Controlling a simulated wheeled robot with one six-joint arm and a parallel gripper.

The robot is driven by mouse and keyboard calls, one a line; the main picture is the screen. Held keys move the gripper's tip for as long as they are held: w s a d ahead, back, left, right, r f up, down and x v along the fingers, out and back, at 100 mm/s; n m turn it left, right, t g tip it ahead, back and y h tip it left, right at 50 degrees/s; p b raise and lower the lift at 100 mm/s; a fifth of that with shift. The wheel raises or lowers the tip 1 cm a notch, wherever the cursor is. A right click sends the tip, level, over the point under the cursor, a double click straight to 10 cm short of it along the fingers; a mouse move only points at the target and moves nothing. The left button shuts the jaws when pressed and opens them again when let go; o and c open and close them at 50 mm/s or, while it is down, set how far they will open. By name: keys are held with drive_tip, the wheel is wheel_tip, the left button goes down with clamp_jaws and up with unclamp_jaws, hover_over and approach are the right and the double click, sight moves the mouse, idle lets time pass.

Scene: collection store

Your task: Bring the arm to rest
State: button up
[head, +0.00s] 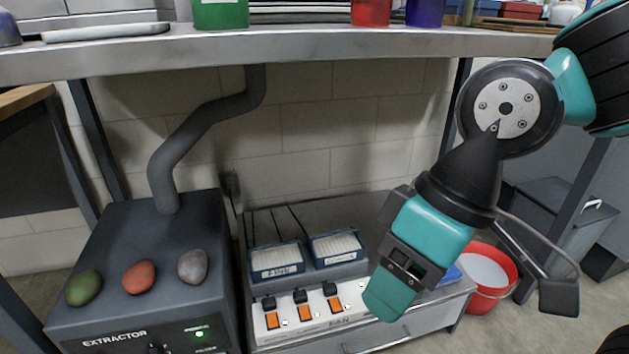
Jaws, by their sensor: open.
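My arm comes in from the upper right and bends down, with a teal and black end. My gripper (392,292) hangs in front of the low cabinet, just right of the fan switch box (318,314). It is open, and I see nothing between its jaws. Its fingertips are seen partly from behind, so the gap is hard to make out. A camera-like part on a stalk juts out to the right of the gripper.
A grey extractor box (143,262) with green, red and grey stones on top stands at left, its pipe rising to the shelf (300,40). Two filter boxes (276,260) sit behind the switches. A red bucket (489,277) and grey bin (548,215) stand at right.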

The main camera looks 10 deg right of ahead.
wheel_tip(320, 180, up, 41)
drive_tip(key=p, duration=3.9)
drive_tip(key=shift+f, duration=0.1)
